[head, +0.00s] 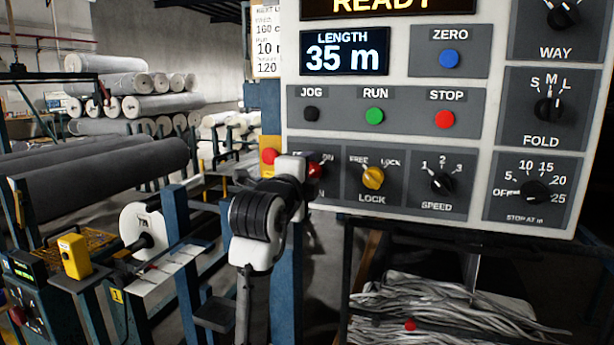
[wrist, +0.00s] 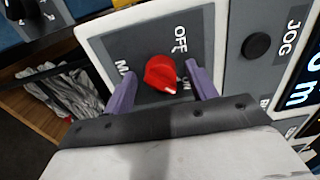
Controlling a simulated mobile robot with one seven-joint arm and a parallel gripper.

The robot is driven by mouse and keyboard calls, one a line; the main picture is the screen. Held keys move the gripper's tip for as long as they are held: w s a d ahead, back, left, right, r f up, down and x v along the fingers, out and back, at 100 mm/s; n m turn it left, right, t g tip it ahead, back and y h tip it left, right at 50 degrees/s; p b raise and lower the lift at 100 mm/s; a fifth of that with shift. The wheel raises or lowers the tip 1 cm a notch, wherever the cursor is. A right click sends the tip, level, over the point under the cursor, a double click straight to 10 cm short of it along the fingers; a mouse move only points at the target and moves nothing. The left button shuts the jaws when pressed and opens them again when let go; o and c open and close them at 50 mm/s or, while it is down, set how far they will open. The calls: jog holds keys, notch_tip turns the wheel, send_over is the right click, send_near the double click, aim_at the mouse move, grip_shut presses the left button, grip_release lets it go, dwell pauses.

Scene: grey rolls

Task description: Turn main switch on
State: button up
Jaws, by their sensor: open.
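The main switch is a red knob (wrist: 160,73) on a grey plate marked OFF, with ON and MAIN partly hidden. Its white mark lies at the lower right edge in the wrist view, on the side of the ON lettering. In the head view the knob (head: 315,170) shows only in part behind my gripper (head: 303,172). In the wrist view my gripper (wrist: 160,70) is open, its two purple fingers on either side of the knob. Gaps show between fingers and knob; how deep they reach is unclear.
The control panel (head: 400,153) carries a yellow LOCK knob (head: 373,177) and a black SPEED knob (head: 442,183) to the right. JOG (head: 311,114), RUN (head: 374,116) and STOP (head: 445,119) buttons sit above. A red button (head: 269,156) on yellow is at the left.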

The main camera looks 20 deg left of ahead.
jog(key=s+b, duration=0.2)
jog(key=s, duration=1.1)
jog(key=shift+s+b, duration=0.3)
jog(key=shift+s, duration=0.1)
